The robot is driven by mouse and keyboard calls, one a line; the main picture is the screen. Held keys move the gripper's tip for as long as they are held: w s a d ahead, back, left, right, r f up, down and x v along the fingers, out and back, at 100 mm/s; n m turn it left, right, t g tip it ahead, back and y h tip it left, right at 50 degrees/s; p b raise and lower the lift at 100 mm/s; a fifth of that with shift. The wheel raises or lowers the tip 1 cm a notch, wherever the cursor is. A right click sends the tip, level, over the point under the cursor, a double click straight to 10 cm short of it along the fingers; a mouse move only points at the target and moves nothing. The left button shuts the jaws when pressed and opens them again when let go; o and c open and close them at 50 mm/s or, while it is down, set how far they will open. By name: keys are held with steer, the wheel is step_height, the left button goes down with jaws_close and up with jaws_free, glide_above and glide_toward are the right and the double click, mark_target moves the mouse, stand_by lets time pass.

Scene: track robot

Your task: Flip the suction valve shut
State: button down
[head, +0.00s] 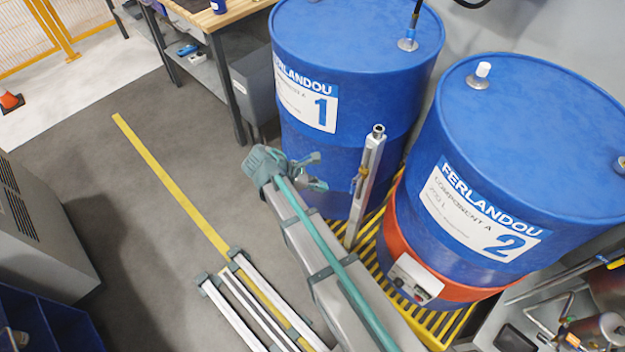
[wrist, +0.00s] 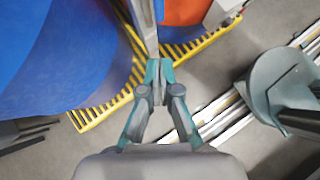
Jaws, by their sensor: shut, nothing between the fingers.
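A square silver metal post (head: 366,190) stands upright between the two blue drums. A small valve with orange-yellow and blue parts (head: 358,181) sits on its left side; its exact lever position is too small to tell. My gripper (head: 319,176) is just left of the valve, with a small gap seeming to show in the head view. In the wrist view the teal fingertips (wrist: 153,72) are together and empty, pointing at the lower part of the post (wrist: 146,28). The valve is not clearly seen in the wrist view.
Drum 1 (head: 350,60) stands behind my gripper and drum 2 (head: 530,130), with an orange band (head: 392,235), to the right. Both stand on a yellow grated pallet (head: 375,262). A workbench (head: 225,14) is at the back. Grey floor (head: 110,150) at left is open.

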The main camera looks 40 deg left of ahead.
mark_target(351, 191)
steer(key=w+d+f+p, duration=0.2)
steer(key=w+d+f, duration=0.1)
steer(key=w, duration=0.3)
steer(key=shift+d, duration=0.6)
steer(key=shift+d+f, duration=0.1)
steer(key=shift+d+p, duration=0.1)
steer(key=shift+p, duration=0.2)
steer(key=shift+s+f+h, duration=0.1)
steer(key=shift+h, duration=0.3)
